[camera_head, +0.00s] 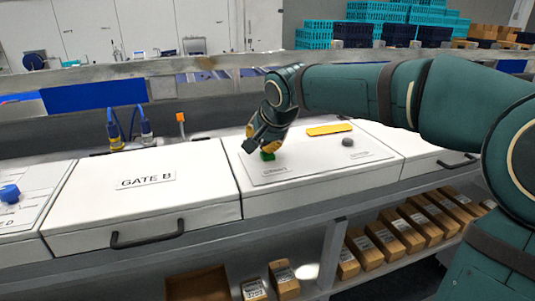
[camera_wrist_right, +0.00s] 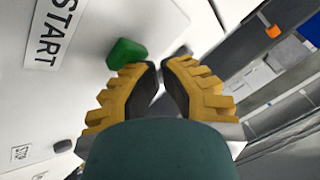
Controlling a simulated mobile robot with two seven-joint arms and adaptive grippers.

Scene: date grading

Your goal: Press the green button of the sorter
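The green button (camera_head: 268,156) sits on the white sorter panel (camera_head: 310,165), just below my right gripper (camera_head: 256,145) in the head view. In the right wrist view the green button (camera_wrist_right: 122,54) lies left of the fingertips, close to the left finger. The START label (camera_wrist_right: 58,30) is beside it. My right gripper (camera_wrist_right: 160,65) has yellow fingers with their tips drawn together and nothing between them. Whether a fingertip touches the button cannot be told. My left gripper is out of view.
A yellow bar (camera_head: 329,130) and a dark grey knob (camera_head: 348,142) are on the same panel. The GATE B cover (camera_head: 150,205) is to the left, with a blue knob (camera_head: 9,193) beyond it. Cardboard boxes (camera_head: 395,235) stand on the shelf below.

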